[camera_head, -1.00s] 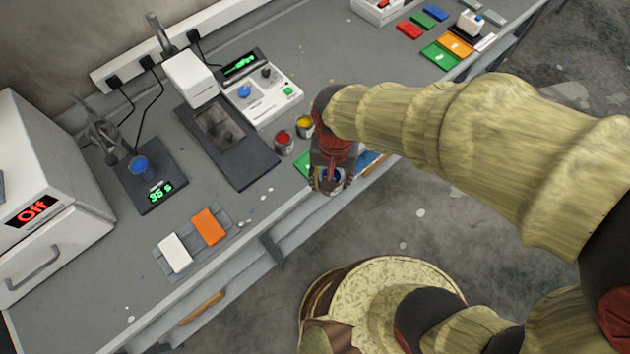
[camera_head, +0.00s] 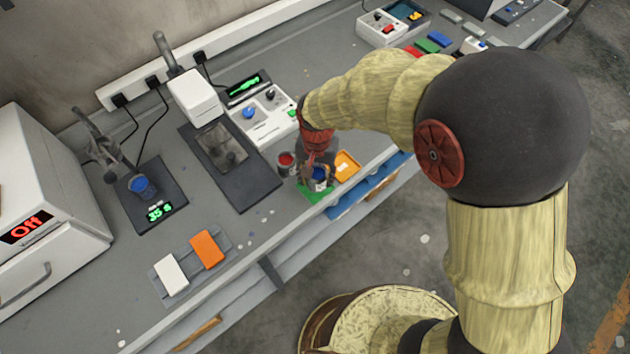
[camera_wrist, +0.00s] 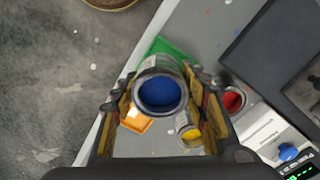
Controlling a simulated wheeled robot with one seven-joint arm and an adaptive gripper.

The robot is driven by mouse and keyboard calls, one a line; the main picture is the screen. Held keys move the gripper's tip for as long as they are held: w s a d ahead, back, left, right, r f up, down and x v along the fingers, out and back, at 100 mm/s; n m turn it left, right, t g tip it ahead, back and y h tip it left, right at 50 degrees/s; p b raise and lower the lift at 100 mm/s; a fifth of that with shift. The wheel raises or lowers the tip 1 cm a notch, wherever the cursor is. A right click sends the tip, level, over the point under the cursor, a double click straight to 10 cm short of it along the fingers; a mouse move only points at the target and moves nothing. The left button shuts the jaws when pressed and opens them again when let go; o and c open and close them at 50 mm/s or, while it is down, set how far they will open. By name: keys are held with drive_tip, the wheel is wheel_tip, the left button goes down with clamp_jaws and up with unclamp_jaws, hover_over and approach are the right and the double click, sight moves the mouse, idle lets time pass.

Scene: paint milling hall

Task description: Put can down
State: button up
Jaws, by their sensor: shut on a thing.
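A small metal can of blue paint (camera_head: 320,176) is between the fingers of my gripper (camera_head: 312,172), upright. In the wrist view the blue can (camera_wrist: 159,92) shows its open top between both fingers of my gripper (camera_wrist: 160,95). The can is over a green card (camera_head: 314,196) near the bench's front edge; I cannot tell whether it touches it. A can of red paint (camera_head: 286,162) stands just to the left, apart. A can of yellow paint (camera_wrist: 189,134) shows in the wrist view; my gripper hides it in the head view.
An orange card (camera_head: 347,166) lies right of the can. A dark plate (camera_head: 232,170) and a white control box (camera_head: 264,118) stand behind. Bench surface is free left of the green card.

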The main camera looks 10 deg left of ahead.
sight(315, 179)
drive_tip(key=shift+w+a+f, duration=0.3)
drive_tip(key=shift+w+f, duration=0.25)
drive_tip(key=shift+f, duration=0.2)
wheel_tip(315, 179, down, 3)
drive_tip(key=shift+w+f+b, duration=0.1)
drive_tip(key=shift+f+b, duration=0.05)
drive_tip(key=shift+b, duration=0.4)
drive_tip(key=shift+f, duration=0.15)
drive_tip(key=shift+f, duration=0.25)
drive_tip(key=o, duration=1.3)
drive_tip(key=shift+f, duration=0.15)
drive_tip(key=shift+c, duration=0.2)
